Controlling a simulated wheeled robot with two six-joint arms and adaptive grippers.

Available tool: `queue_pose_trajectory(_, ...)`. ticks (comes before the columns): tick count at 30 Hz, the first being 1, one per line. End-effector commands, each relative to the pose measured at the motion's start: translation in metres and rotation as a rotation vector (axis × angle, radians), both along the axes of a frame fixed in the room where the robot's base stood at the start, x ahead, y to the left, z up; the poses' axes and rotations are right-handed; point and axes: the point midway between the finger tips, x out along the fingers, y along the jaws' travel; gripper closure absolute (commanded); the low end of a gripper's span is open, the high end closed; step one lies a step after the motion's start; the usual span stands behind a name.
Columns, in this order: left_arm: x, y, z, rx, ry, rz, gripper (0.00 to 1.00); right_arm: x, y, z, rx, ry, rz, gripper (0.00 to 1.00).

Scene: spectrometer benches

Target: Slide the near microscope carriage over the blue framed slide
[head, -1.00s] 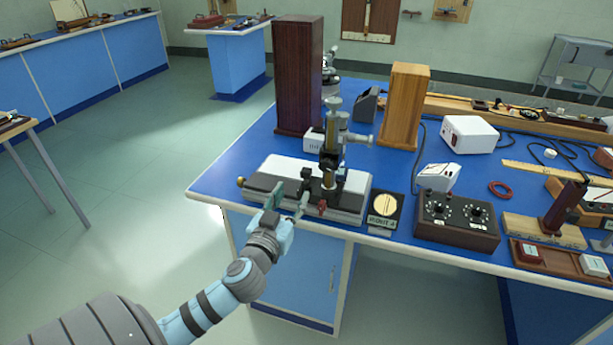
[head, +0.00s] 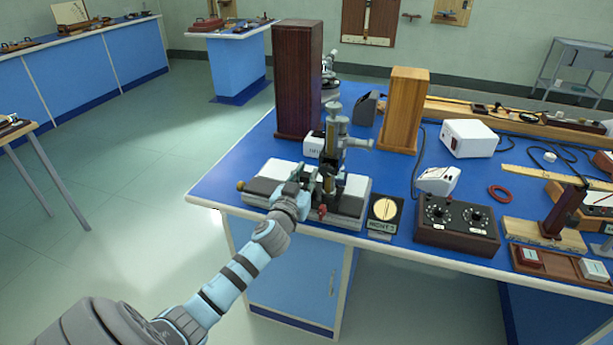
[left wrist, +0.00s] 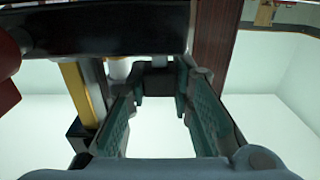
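The near microscope (head: 336,140) stands upright on a carriage over a white-topped bed (head: 262,187) at the bench's front edge. The bed has a brass knob (head: 241,186) at its left end. My left gripper (head: 308,182) is at the front of the carriage, just left of the microscope's foot. In the left wrist view my left gripper (left wrist: 160,100) has its teal-padded fingers spread. A dark block (left wrist: 158,82) shows between their far ends, with no clear contact. I cannot make out the blue framed slide. My right gripper is out of view.
A small dark-framed dial stand (head: 384,211) and a black control box (head: 456,222) stand right of the bed. A tall dark wooden box (head: 297,80) and a lighter one (head: 403,108) stand behind. The blue bench top is clear at the left.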

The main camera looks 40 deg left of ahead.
Motion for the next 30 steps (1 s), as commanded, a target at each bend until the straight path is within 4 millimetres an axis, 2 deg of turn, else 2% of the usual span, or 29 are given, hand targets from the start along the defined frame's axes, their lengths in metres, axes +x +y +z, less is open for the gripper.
queue_pose_trajectory(17, 0.0007, -0.0030, -0.0006, -0.001, 0.001, 0.002, 1.00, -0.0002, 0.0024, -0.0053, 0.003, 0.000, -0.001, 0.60)
queue_pose_trajectory(18, 0.0007, -0.0030, -0.0006, -0.001, 0.001, 0.002, 0.73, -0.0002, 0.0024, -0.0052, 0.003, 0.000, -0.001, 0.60)
queue_pose_trajectory(21, 0.0007, -0.0028, -0.0004, -0.001, 0.001, 0.002, 0.58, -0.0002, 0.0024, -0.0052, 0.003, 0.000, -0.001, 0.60)
queue_pose_trajectory(30, -0.0006, -0.0032, -0.0002, 0.000, 0.000, 0.002, 0.58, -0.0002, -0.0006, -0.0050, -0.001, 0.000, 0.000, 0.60)
